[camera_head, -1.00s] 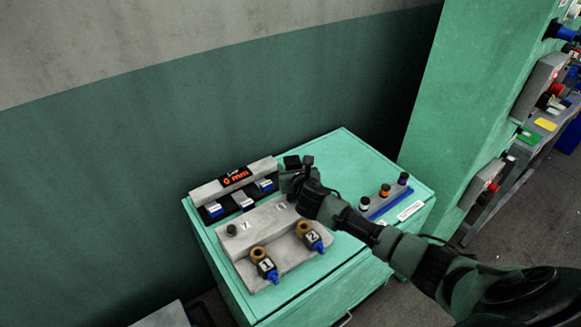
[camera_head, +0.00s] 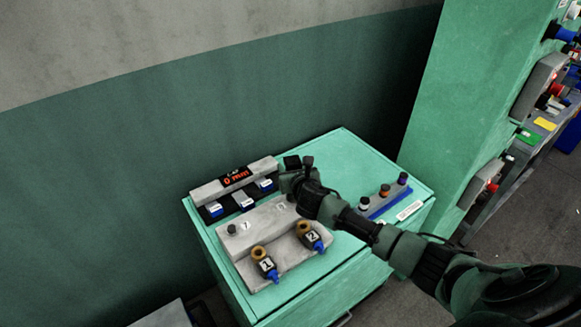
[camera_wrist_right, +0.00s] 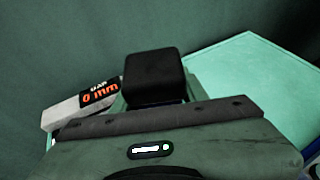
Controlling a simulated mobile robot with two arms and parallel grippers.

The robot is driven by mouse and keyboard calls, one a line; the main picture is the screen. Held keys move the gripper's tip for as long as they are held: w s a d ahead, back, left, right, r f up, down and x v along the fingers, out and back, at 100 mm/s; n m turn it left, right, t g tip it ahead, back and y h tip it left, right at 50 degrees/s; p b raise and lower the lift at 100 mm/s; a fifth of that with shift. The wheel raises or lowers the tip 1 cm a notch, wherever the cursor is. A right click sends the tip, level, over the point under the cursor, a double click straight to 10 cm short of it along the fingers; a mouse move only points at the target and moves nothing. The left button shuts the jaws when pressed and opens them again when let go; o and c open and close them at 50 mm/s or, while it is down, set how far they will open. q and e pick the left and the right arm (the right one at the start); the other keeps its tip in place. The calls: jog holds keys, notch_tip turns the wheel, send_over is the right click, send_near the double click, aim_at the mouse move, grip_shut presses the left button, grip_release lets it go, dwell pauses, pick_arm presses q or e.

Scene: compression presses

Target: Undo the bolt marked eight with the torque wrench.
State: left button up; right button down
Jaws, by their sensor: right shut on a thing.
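The grey block (camera_head: 243,244) on the green cabinet has a dark bolt (camera_head: 232,229) at its left, beside a mark that looks like 7. A faint mark (camera_head: 281,208) shows farther right, next to my right gripper. The bolt marked eight cannot be made out and seems hidden behind that gripper. My right gripper (camera_head: 291,192) is over the right end of the block, shut on what seems to be the torque wrench, mostly hidden by the hand. A black block-like part (camera_wrist_right: 152,77) stands above the hand in the right wrist view. My left gripper is not in view.
A display (camera_head: 236,178) reading 0 mm stands behind the block, with several blue-labelled pieces below. Two brown-topped fittings marked 1 (camera_head: 265,264) and 2 (camera_head: 311,236) stick out in front. A blue rack (camera_head: 389,203) holds 3 small pieces at right. The cabinet's back right is clear.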

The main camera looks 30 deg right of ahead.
jog(key=shift+s+a+f+p, duration=0.1)
jog(key=shift+s+f+p, duration=0.05)
jog(key=shift+p, duration=1)
dwell(2.4)
jog(key=shift+w+r+p, duration=0.25)
jog(key=shift+r+p, duration=0.85)
jog(key=shift+r, duration=2.25)
